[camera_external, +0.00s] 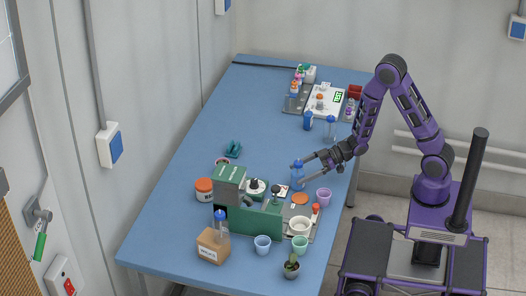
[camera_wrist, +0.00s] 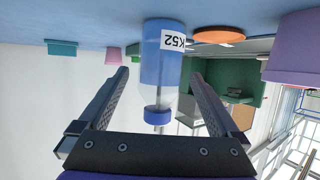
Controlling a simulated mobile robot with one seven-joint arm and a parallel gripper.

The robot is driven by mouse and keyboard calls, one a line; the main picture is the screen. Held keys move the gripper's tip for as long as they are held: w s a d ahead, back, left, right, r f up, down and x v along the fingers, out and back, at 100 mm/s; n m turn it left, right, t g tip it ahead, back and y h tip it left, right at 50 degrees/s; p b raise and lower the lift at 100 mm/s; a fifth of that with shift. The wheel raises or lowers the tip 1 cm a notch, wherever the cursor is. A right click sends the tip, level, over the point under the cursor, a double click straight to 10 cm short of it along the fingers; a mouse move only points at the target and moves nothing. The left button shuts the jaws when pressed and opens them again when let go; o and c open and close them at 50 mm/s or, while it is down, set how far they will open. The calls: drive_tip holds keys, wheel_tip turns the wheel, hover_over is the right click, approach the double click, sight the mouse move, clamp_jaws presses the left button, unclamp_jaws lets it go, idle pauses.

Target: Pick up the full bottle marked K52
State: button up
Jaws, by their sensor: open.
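The bottle marked K52 (camera_wrist: 162,62) appears upside down in the wrist view, between the two fingers of my gripper (camera_wrist: 160,78). It has a blue cap, a white label and blue liquid filling most of its body. Background shows on both sides of it, so the fingers appear apart from it. In the external view, my gripper (camera_external: 307,169) is open around or beside a blue-capped bottle (camera_external: 298,178) standing on the table, apparently the same one; its label cannot be read there. Other blue-capped bottles stand at the back (camera_external: 331,127) and near the front (camera_external: 221,223).
A green machine (camera_external: 254,220) stands close left of the bottle. An orange disc (camera_external: 299,198) and a purple cup (camera_external: 323,195) lie near it at the front. A scale (camera_external: 323,103) is at the back. The blue table (camera_external: 258,120) is clear in the middle.

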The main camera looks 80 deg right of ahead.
drive_tip(key=x, duration=0.4)
drive_tip(key=shift+w+f, duration=0.1)
drive_tip(key=shift+w, duration=0.05)
clamp_jaws()
